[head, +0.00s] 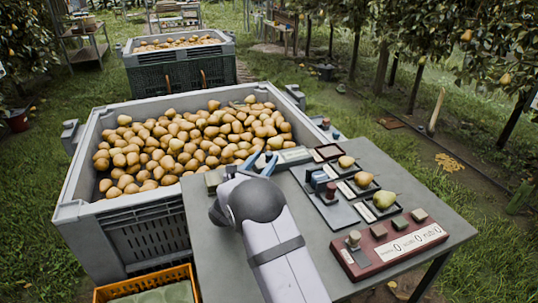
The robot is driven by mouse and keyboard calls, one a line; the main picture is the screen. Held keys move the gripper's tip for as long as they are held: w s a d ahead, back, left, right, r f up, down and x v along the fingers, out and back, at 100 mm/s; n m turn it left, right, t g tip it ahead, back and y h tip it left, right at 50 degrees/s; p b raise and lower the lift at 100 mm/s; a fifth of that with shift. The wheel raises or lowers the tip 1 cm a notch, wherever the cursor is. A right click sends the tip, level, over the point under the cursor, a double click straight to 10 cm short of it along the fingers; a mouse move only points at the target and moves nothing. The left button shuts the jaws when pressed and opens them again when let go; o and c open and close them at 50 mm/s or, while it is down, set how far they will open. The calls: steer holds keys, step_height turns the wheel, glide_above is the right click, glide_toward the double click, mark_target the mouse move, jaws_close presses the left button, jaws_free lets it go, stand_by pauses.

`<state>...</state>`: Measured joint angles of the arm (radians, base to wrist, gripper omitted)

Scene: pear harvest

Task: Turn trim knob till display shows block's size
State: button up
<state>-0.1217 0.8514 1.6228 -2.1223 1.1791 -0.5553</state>
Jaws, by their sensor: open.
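A dark red panel (364,265) lies at the table's front right. My gripper (264,162), with blue fingers, is open at the table's back left, well away from the knob. Nothing shows between its fingers.
Pears (346,161) sit on small trays along the table's (230,250) right side. A large grey bin (140,210) full of pears stands left of the table. An orange crate (125,287) is at the lower left.

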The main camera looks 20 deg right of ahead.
mark_target(269, 155)
steer(key=shift+x, duration=1.85)
steer(key=c, duration=1)
steer(key=shift+d+b, duration=0.1)
steer(key=shift+b, duration=0.2)
steer(key=n+t+y+b, duration=0.2)
steer(key=y+b, duration=0.1)
steer(key=b, duration=0.1)
steer(key=shift+f+t, duration=0.1)
steer(key=shift+t, duration=0.2)
steer(key=shift+n+t+y+b, duration=0.4)
steer(key=shift+n+y+b, duration=0.4)
steer(key=shift+b, duration=0.3)
steer(key=shift+r+n+y+b, duration=0.25)
steer(key=shift+n+y+b, duration=0.25)
steer(key=shift+y+b, duration=0.2)
